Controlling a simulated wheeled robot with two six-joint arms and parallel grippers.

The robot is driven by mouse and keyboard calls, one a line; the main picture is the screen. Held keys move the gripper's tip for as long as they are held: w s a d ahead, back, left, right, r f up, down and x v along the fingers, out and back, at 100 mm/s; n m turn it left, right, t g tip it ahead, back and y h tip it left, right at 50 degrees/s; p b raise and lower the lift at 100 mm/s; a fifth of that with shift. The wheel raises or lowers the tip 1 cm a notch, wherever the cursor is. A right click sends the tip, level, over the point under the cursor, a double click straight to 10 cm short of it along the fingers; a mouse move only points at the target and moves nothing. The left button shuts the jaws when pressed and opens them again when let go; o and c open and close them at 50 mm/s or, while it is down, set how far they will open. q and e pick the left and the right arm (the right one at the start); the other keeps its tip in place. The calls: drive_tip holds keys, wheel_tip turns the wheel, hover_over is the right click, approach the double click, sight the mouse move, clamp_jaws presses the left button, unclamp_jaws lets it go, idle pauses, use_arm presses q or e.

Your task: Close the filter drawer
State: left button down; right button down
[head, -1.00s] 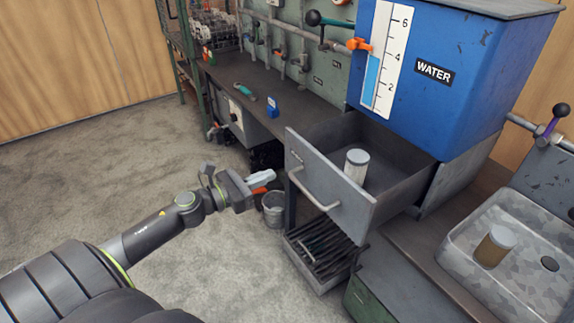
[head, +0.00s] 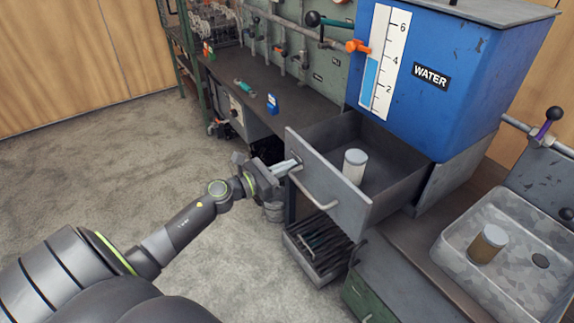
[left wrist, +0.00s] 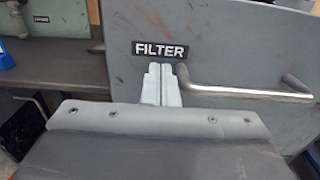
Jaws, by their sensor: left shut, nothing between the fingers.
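The filter drawer (head: 330,180) is a grey metal box, pulled out below the blue water tank. A white-capped filter cartridge (head: 354,167) stands upright inside it. Its front carries a bar handle (head: 313,190); in the left wrist view the handle (left wrist: 250,88) and a FILTER label (left wrist: 160,48) show on the front. My left gripper (head: 296,164) is shut and empty, its tips at the drawer front near the handle's left end. In the left wrist view its fingertips (left wrist: 162,70) are just below the label; I cannot tell whether they touch. My right gripper is not in view.
The blue water tank (head: 455,75) stands above the drawer. A dark slatted tray (head: 318,245) sticks out below it. A sink (head: 515,255) with a brown, white-topped cartridge (head: 487,245) is at right.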

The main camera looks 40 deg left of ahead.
sight(341, 157)
use_arm(q)
drive_tip(key=shift+w, duration=0.1)
idle(0.3)
